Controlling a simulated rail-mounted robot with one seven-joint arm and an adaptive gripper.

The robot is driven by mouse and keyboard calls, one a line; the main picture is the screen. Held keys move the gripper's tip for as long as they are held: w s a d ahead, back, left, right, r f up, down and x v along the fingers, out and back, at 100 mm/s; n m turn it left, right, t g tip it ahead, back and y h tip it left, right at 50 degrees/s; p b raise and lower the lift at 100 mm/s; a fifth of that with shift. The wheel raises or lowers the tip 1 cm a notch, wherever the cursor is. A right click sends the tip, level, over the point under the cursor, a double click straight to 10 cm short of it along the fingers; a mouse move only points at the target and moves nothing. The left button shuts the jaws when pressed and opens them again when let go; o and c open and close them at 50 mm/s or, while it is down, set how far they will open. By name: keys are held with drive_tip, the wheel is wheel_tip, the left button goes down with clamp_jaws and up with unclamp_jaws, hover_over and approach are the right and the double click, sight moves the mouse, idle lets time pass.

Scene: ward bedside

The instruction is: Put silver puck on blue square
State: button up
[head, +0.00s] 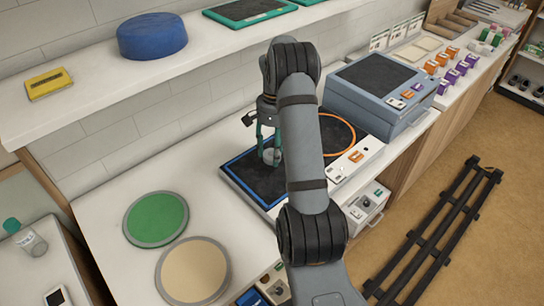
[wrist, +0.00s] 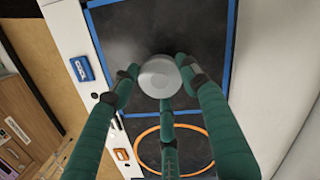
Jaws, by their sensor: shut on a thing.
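The silver puck (wrist: 159,76) is a small round disc between the green fingers of my gripper (wrist: 158,70) in the wrist view. In the head view the puck (head: 272,157) shows at the fingertips of my gripper (head: 269,148). My gripper is shut on it. The blue square (wrist: 93,52) is an outline on a dark panel. The puck appears inside that outline in the wrist view. I cannot tell whether it touches the panel. My arm hides part of the blue square (head: 240,190) in the head view.
An orange ring (head: 351,142) lies on the same panel, beside the blue square. A grey-blue box (head: 375,88) stands behind it. Green (head: 156,218) and beige (head: 193,270) round pads lie at left. A shelf with a blue cylinder (head: 152,36) overhangs the back.

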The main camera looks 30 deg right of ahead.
sight(272, 152)
wheel_tip(272, 152, down, 4)
drive_tip(key=shift+r+p, duration=0.15)
drive_tip(key=shift+p, duration=0.6)
drive_tip(key=shift+f, duration=0.2)
drive_tip(key=shift+f+b, duration=0.2)
drive_tip(key=shift+b, duration=0.1)
drive_tip(key=o, duration=1.4)
drive_tip(key=shift+o, duration=0.2)
drive_tip(key=shift+r, duration=0.1)
drive_tip(key=r, duration=0.4)
drive_tip(key=r+b, duration=0.1)
drive_tip(key=r, duration=0.3)
drive_tip(key=w+d+r, duration=0.1)
drive_tip(key=r, duration=0.3)
drive_tip(key=shift+r, duration=0.1)
drive_tip(key=shift+a, duration=0.15)
